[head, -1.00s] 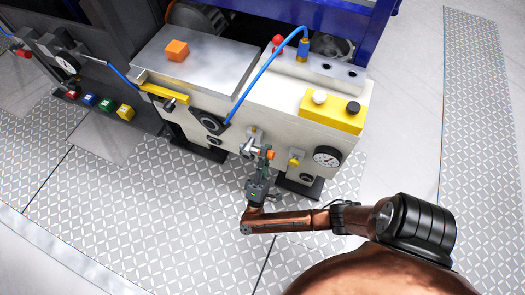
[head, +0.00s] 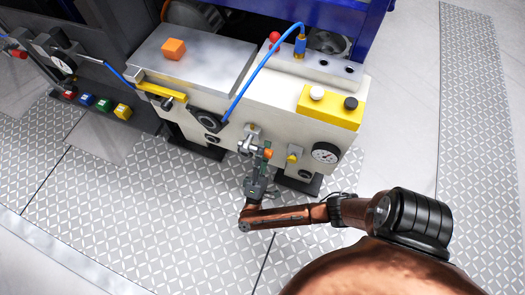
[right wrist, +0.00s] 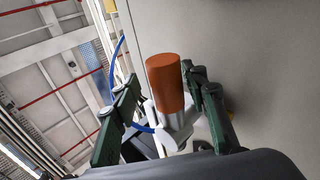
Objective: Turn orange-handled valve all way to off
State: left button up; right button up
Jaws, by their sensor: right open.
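The orange valve handle (head: 268,153) sticks out from the front of the pale drive unit (head: 285,133), on a grey metal valve body (head: 246,145). My right gripper (head: 258,160) is at the handle, below it in the head view. In the right wrist view the orange handle (right wrist: 167,84) stands between the two green fingers of the right gripper (right wrist: 160,88). The fingers are open, one on each side; the right finger looks close to the handle, and contact cannot be told. My left gripper is not in view.
A yellow box with a white and a black button (head: 331,108) sits above. A blue hose (head: 262,72) arches over the unit. Patterned floor (head: 150,220) lies open in front.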

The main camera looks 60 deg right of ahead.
jog(key=shift+r, duration=0.1)
notch_tip(320, 180, up, 10)
jog(key=shift+f, duration=0.1)
dwell(0.4)
